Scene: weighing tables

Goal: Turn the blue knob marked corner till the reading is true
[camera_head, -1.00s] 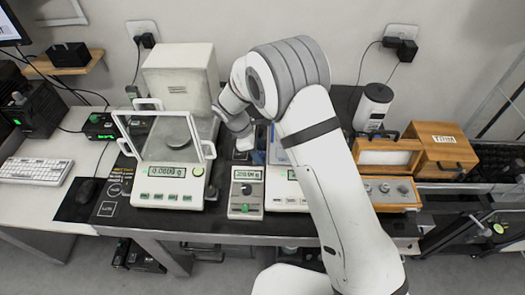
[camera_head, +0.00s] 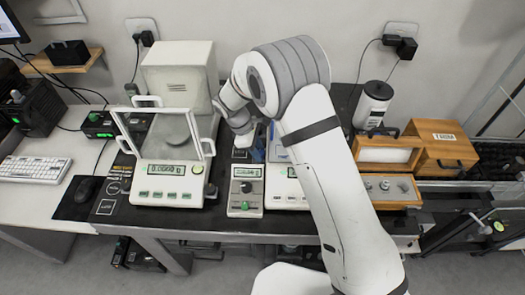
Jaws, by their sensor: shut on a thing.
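My gripper (camera_head: 256,150) points down behind the small box with the display (camera_head: 246,173), left of my forearm. It is shut on a small blue part, which I take to be the blue knob (camera_head: 258,156). Only a little blue shows at the fingertips, and any marking on it is hidden. The small box's display is lit, but its figures are too small to read surely. A dark dial and a green key sit below the display. A low balance (camera_head: 287,192) stands just right of the box, partly behind my arm.
A balance with a glass draft shield (camera_head: 168,184) stands close on the left. A wooden case of weights (camera_head: 388,190), a wooden box (camera_head: 440,152) and a white-and-black canister (camera_head: 373,104) stand on the right. The table's front edge is near the instruments.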

